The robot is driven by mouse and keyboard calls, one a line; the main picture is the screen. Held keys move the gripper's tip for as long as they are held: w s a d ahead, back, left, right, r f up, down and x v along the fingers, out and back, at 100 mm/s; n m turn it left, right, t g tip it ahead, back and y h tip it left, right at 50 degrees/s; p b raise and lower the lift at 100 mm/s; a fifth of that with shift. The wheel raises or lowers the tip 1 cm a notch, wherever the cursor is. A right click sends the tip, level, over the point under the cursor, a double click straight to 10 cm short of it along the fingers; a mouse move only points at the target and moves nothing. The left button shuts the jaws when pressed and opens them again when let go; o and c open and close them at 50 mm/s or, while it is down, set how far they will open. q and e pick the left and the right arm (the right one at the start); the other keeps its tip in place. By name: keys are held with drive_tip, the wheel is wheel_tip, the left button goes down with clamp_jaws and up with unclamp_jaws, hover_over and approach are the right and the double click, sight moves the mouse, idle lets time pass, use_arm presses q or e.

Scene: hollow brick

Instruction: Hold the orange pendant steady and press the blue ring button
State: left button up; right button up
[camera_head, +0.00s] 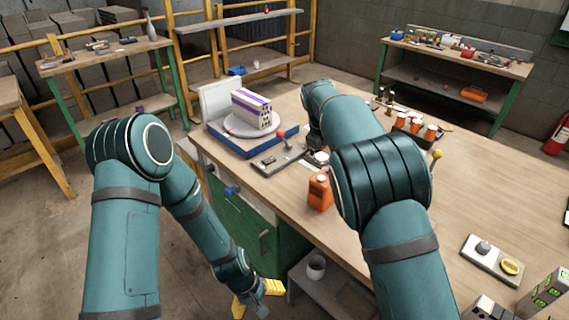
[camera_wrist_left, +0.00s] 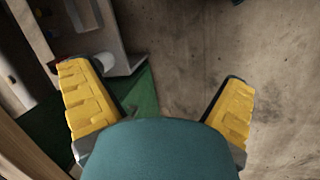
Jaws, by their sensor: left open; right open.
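An orange pendant (camera_head: 320,190) with a white top stands upright near the front edge of the workbench, left of my right arm. I cannot make out a blue ring button on it from here. My left gripper (camera_head: 257,298) hangs low in front of the bench's green cabinet, below and apart from the pendant. In the left wrist view its yellow fingers (camera_wrist_left: 160,105) are spread and empty. My right arm reaches over the bench; its far end (camera_head: 315,130) is behind the pendant, and its fingers are hidden.
On the workbench (camera_head: 480,190), a purple-striped hollow brick (camera_head: 252,108) rests on a round plate. A red-knobbed lever box (camera_head: 278,158) lies beside the pendant. Orange cups (camera_head: 415,126) stand behind my right arm. A white panel with a yellow ring (camera_head: 511,267) lies at right.

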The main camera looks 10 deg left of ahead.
use_arm(q)
drive_tip(key=w+a+r+n+h, duration=0.1)
drive_tip(key=w+r+n, duration=0.1)
drive_tip(key=w+n, duration=0.35)
drive_tip(key=n+t+h, duration=0.4)
drive_tip(key=n+h, duration=0.5)
drive_tip(key=n, duration=0.1)
approach(317, 177)
drive_tip(key=shift+y, duration=0.3)
drive_tip(key=x, duration=1)
drive_tip(key=shift+d+r, duration=0.2)
clamp_jaws()
drive_tip(key=c, duration=1.3)
unclamp_jaws()
drive_tip(key=shift+c, duration=0.2)
